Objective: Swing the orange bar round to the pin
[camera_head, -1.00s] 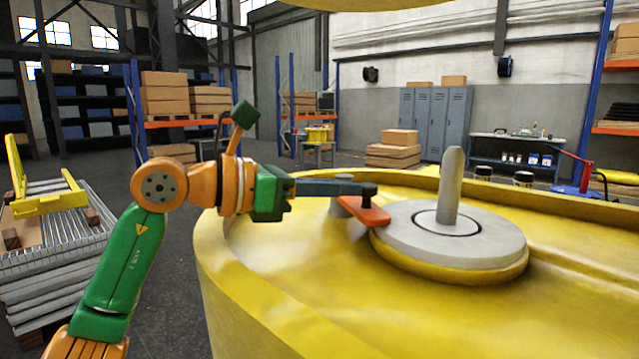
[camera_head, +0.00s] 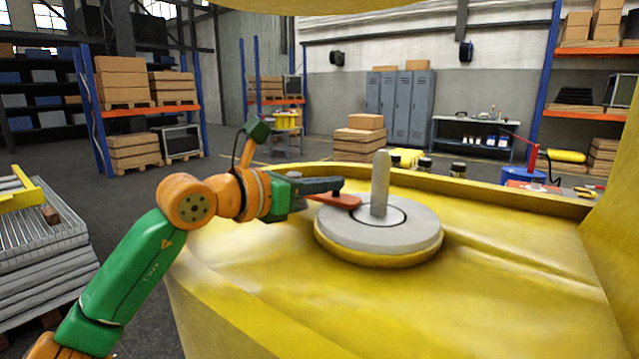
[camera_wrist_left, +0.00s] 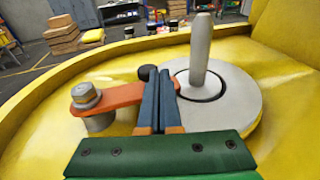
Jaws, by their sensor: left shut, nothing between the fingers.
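The orange bar (camera_head: 342,201) runs from a bolt (camera_wrist_left: 85,95) on its left towards the upright grey pin (camera_head: 380,182), which stands on a round grey disc (camera_head: 415,230). The bar's free end overlaps the disc's left edge, just short of the pin's base. My left gripper (camera_head: 334,185) is shut and empty, reaching over the bar from the left. In the left wrist view its fingers (camera_wrist_left: 158,100) lie across the bar and hide part of it. A dark knob (camera_wrist_left: 147,73) shows beside the fingertips; I cannot tell whether they touch. My right gripper is out of view.
The disc sits inside a large yellow housing with a raised rim (camera_head: 460,182). A yellow wall (camera_head: 615,180) rises at the right. A stack of grating (camera_head: 40,250) stands at the left. The space above the disc is clear except for the pin.

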